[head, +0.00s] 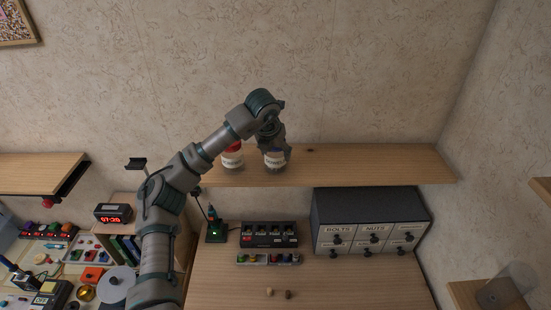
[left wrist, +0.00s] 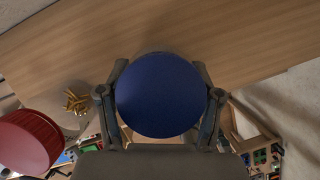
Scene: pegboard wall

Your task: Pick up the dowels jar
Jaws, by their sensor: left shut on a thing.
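A jar with a blue lid and a pale label (head: 275,160) stands at the shelf in the head view; its lettering is too small to read surely. In the left wrist view its round blue lid (left wrist: 160,95) sits between the two fingers. My left gripper (head: 273,148) comes down over this jar from above and is shut on it. A second jar with a red lid (head: 232,156) stands just left of it, and its red lid shows at lower left in the left wrist view (left wrist: 28,141). My right gripper is not in view.
The wooden shelf (head: 380,165) is clear to the right of the jars. Below it are a drawer cabinet (head: 370,205), a dark box with several switches (head: 270,234) and a workbench (head: 350,285). Two small pieces lie on the bench. A red digital clock (head: 113,214) stands at left.

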